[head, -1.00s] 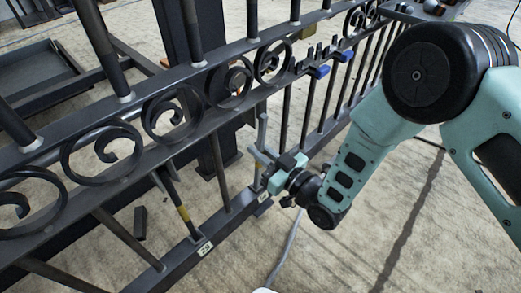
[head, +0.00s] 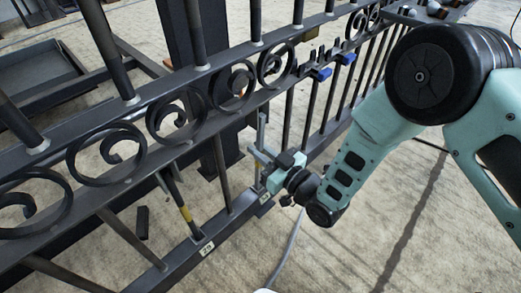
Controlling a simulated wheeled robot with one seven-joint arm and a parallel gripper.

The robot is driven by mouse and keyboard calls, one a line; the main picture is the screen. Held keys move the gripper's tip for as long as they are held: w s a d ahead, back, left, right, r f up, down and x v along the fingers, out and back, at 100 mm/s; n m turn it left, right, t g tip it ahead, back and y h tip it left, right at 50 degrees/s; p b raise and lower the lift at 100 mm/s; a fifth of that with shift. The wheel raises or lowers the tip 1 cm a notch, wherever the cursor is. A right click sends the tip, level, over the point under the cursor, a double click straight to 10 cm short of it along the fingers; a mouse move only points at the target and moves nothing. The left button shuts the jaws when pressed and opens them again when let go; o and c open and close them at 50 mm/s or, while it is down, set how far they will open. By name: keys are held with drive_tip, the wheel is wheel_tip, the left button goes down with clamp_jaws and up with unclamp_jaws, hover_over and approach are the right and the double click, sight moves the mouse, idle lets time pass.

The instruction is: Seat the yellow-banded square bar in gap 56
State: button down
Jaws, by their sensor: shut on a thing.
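My gripper (head: 277,171) is at the middle of the gate, just above the lower rail (head: 184,260). It is shut on a light grey upright bar (head: 261,130). The bar's top sticks up above the jaws, below the upper scroll rail. The jaws hide its middle, so I cannot tell its band colour. Its lower end is close to the lower rail, by a small label (head: 265,199); I cannot tell whether it is seated. Another dark bar with a yellow band (head: 185,213) stands tilted in the picture to the left, beside a white label (head: 206,248). The label numbers are too small to read surely.
The scroll rail (head: 150,115) runs diagonally above the gripper. Blue clips (head: 321,74) hang on the gate further right. A dark block (head: 141,222) lies on the floor behind the gate, and a grey tray (head: 38,80) stands at the back left.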

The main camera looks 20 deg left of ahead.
drive_tip(key=shift+w+a+f+p, duration=0.15)
drive_tip(key=shift+a+p, duration=0.15)
drive_tip(key=shift+a, duration=0.15)
idle(0.4)
drive_tip(key=c, duration=1.4)
unclamp_jaws()
drive_tip(key=shift+o, duration=0.2)
drive_tip(key=r+p+v, duration=0.1)
drive_tip(key=p+v, duration=0.7)
drive_tip(key=v, duration=0.9)
drive_tip(key=shift+d, duration=0.2)
